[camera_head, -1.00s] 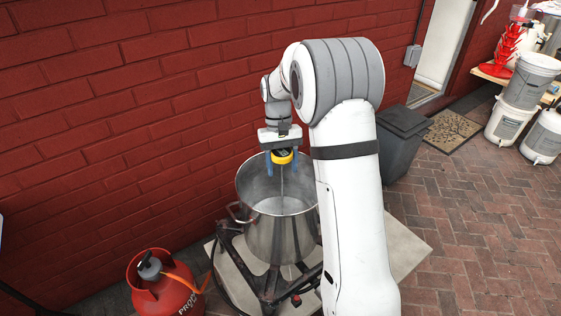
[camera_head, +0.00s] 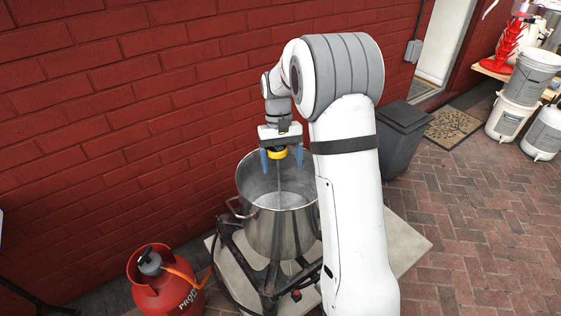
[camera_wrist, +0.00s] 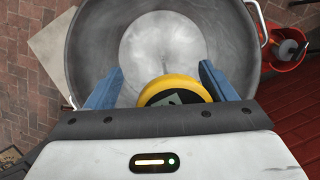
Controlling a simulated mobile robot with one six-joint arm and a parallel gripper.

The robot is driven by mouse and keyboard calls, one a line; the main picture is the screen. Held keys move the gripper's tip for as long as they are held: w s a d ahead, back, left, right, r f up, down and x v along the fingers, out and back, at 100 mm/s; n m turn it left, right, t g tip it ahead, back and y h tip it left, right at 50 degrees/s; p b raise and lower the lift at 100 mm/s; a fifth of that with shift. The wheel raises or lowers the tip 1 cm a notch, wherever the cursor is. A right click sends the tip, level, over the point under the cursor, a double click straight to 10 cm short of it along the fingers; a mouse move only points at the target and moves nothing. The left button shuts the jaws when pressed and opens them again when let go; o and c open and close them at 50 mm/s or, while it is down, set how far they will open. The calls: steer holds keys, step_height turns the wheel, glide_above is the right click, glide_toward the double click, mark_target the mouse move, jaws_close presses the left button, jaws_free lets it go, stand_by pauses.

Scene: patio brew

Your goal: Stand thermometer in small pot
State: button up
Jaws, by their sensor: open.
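The thermometer has a yellow round dial head (camera_head: 278,153) and a thin stem that points down inside the steel pot (camera_head: 252,225). Whether the stem tip touches the pot floor is hard to tell. My gripper (camera_head: 282,164) is over the pot with its blue fingers apart, one on each side of the dial head. In the wrist view, the yellow head (camera_wrist: 172,84) sits between the open fingers, close to the palm, with gaps on both sides. The pot's round floor (camera_wrist: 160,45) lies beyond it.
The pot stands on a dark burner frame (camera_head: 268,280) over a pale slab (camera_head: 405,250). A red gas bottle (camera_head: 165,285) is at the lower left. The brick wall rises close behind. A grey bin (camera_head: 400,140) and white buckets (camera_head: 530,85) stand to the right.

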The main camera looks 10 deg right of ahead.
steer(key=shift+r, duration=0.1)
steer(key=v, duration=0.7)
steer(key=shift+w+r+p, duration=0.15)
steer(key=shift+r+p, duration=0.1)
steer(key=shift+p, duration=0.05)
steer(key=s+r+t+p, duration=0.1)
steer(key=s+r+t, duration=0.1)
steer(key=s, duration=1.2)
steer(key=s+r+t+p, duration=0.2)
steer(key=s+r+t, duration=0.1)
steer(key=s, duration=1.1)
steer(key=shift+t, duration=0.6)
steer(key=shift+c, duration=0.5)
